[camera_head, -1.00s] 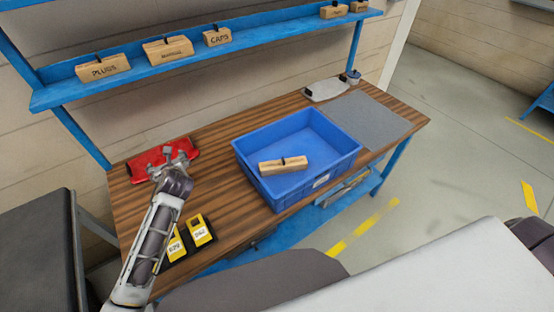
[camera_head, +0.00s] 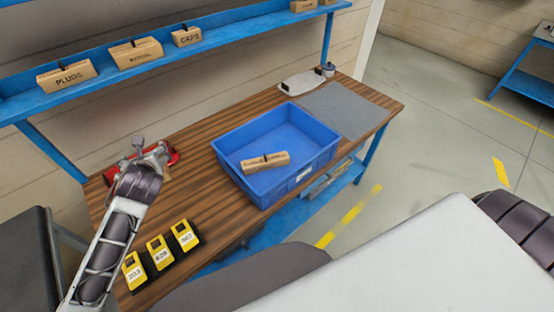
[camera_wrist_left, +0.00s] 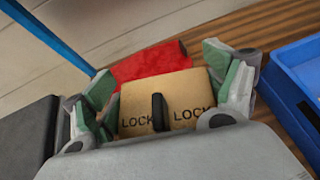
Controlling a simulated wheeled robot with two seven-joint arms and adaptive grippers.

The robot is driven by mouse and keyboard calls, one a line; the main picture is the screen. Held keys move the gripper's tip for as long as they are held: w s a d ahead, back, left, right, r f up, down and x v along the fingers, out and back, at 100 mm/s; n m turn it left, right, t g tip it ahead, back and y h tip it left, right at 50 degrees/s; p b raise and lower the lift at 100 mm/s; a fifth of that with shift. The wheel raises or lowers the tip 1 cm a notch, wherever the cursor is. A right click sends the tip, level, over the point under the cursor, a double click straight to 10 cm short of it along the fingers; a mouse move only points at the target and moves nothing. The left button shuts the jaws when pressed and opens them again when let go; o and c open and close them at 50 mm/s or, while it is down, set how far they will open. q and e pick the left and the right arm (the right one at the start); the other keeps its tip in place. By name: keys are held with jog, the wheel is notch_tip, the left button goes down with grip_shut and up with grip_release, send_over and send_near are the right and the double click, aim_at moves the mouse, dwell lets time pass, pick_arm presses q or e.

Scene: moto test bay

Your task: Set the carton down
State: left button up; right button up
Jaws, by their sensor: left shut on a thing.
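In the left wrist view, a tan carton (camera_wrist_left: 188,92) marked LOCK, with a dark slot or strip in its middle, sits between the two fingers of my left gripper (camera_wrist_left: 165,98). The fingers are shut on its sides. In the head view my left gripper (camera_head: 143,158) is over the left end of the wooden bench (camera_head: 195,192), beside a red item. The held carton is hidden there by the gripper and arm. I cannot tell whether its underside touches the bench. My right gripper is not in view.
The red item (camera_wrist_left: 150,62) lies just behind the carton. A blue tote (camera_head: 318,160) holding another carton (camera_head: 265,162) stands to the right. Several yellow numbered devices (camera_head: 160,252) lie at the bench's front left. Labelled cartons (camera_head: 67,76) line the blue shelf (camera_head: 100,83) above.

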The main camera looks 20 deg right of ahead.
pick_arm(q)
jog(key=shift+m+h, duration=0.5)
jog(key=s+a+f, duration=0.1)
jog(key=s, duration=0.1)
jog(key=s+f, duration=0.1)
jog(key=s, duration=0.1)
jog(key=s+a+f, duration=0.1)
jog(key=s+f, duration=0.1)
jog(key=shift+a, duration=0.35)
jog(key=s+a+f, duration=0.4)
jog(key=s+f, duration=0.2)
jog(key=f, duration=0.2)
notch_tip(320, 180, up, 8)
jog(key=p, duration=0.7)
jog(key=shift+w, duration=0.15)
jog(key=shift+r+p, duration=0.4)
jog(key=shift+p, duration=0.25)
